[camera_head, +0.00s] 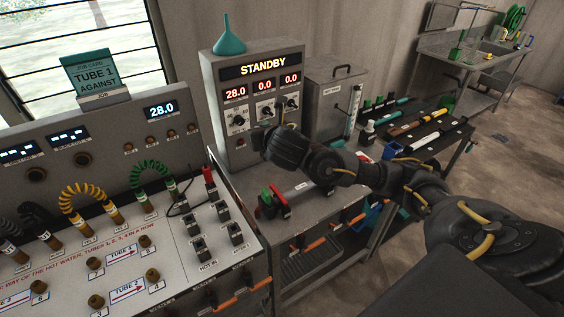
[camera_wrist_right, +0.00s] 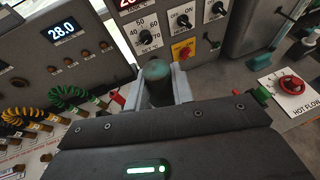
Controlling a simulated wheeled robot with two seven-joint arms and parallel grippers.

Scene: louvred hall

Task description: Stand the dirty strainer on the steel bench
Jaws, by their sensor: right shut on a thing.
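My right gripper (camera_wrist_right: 160,85) is shut on a short upright cylinder with a dull teal top and a grimy grey-brown side, seemingly the dirty strainer (camera_wrist_right: 156,72). It is held in front of the dial panel of the STANDBY unit. In the head view my right arm reaches in from the right, and its wrist covers the held thing. A grey metal bench (camera_head: 312,192) carries the STANDBY unit (camera_head: 232,130). Another steel bench with a sink (camera_head: 463,58) stands at the back right; I cannot tell which is the task's bench. My left gripper is out of view.
A teal funnel (camera_head: 229,38) stands on the STANDBY unit. A grey lidded tank (camera_head: 322,85) is behind my wrist. A red-knobbed HOT FLOW valve (camera_wrist_right: 291,84) is right of the gripper. The hose panel (camera_head: 150,225) fills the left. Tools lie on a dark rack (camera_head: 445,142).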

